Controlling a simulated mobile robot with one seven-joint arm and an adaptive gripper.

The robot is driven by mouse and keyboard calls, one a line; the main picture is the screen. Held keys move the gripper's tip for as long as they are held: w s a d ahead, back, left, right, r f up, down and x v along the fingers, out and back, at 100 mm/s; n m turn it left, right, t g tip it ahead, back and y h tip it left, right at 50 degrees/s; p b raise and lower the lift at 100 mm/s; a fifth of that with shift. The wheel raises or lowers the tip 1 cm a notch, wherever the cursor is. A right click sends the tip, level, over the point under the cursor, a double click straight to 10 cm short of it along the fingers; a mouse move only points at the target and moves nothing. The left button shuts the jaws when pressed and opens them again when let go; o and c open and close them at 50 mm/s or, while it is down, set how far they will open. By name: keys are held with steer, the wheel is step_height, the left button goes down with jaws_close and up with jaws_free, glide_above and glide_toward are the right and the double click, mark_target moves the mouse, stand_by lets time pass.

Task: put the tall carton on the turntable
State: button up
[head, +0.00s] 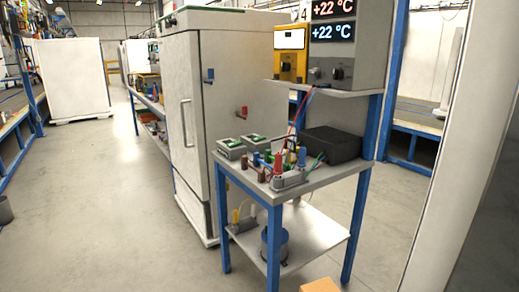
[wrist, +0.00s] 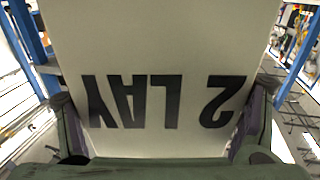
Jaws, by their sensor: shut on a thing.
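A pale carton (wrist: 155,45) with large black lettering, upside down in the picture, fills the middle of the wrist view. My gripper (wrist: 163,112) is shut on it, with one finger against its left side and one against its right. The carton's far end runs out of the top of the picture, so its full height is hidden. My gripper does not show in the head view. I cannot make out a turntable in either view.
A blue-legged workbench (head: 330,178) holds small coloured parts and a black box (head: 330,144). A tall white cabinet (head: 185,120) stands behind it. A brown object (head: 320,286) shows at the bottom edge.

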steer(key=s+a+f+m+t+h, duration=0.1)
steer(key=s+a+f+m+h, duration=0.15)
steer(key=a+f, duration=0.6)
steer(key=s+a+f+m+h, duration=0.1)
steer(key=s+a+f+h, duration=0.15)
steer(key=a+f, duration=0.55)
steer(key=s+a+f, duration=0.1)
steer(key=s+f, duration=0.3)
steer(key=shift+f+h, duration=0.35)
steer(key=shift+h, duration=0.05)
steer(key=shift+a, duration=0.15)
